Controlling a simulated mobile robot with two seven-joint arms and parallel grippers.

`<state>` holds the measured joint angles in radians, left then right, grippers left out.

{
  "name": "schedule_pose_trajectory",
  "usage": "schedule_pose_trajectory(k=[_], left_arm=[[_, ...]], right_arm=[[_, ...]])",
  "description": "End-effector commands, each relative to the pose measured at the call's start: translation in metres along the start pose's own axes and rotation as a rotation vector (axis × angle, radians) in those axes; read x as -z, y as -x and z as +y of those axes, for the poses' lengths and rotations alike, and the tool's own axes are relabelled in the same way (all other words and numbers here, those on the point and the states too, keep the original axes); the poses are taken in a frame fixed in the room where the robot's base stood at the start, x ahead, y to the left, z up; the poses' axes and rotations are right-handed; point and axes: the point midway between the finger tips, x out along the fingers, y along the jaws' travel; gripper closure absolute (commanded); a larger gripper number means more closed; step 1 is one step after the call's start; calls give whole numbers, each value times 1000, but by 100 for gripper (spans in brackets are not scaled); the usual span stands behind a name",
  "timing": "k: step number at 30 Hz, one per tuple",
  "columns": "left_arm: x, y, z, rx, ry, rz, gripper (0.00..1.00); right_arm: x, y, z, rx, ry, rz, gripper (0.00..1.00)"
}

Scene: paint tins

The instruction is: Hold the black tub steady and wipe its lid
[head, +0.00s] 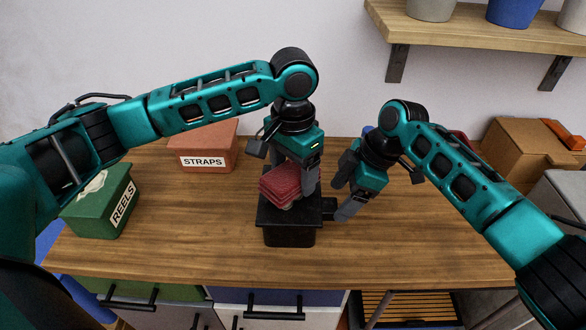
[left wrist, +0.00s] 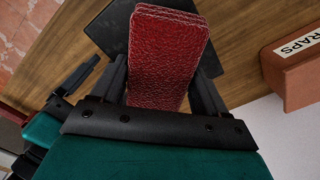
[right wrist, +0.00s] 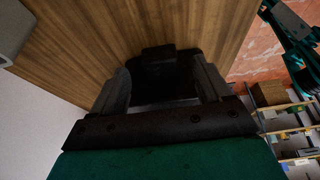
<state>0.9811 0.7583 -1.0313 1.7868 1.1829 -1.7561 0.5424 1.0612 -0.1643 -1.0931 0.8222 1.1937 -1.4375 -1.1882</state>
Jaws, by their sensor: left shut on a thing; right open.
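The black tub (head: 290,236) stands upright on the wooden worktop, with a flat dark lid (head: 268,215) and a small black lug on its right side. The lid also shows in the left wrist view (left wrist: 110,30). My left gripper (head: 293,180) is shut on a folded red cloth (head: 279,188), held over the lid; I cannot tell whether it touches. My right gripper (head: 339,196) is open at the tub's right side. In the right wrist view a black part of the tub (right wrist: 160,60) lies between its fingers.
A green REELS box (head: 98,203) stands at the left and a red STRAPS box (head: 204,152) at the back. A cardboard box (head: 520,150) is at the right, and a shelf with pots (head: 470,30) hangs above. The worktop's front left is clear.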

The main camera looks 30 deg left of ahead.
Motion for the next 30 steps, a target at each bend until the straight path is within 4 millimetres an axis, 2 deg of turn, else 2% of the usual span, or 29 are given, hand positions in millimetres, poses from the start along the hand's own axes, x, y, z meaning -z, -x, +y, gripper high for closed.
schedule_pose_trajectory(k=[11,22,30], left_arm=[[0,0,0,0,0,0,50],[0,0,0,0,0,0,50],[0,0,0,0,0,0,50]], right_arm=[[0,-2,0,1,1,1,22],[0,-17,0,1,0,1,22],[0,-18,0,0,1,1,23]])
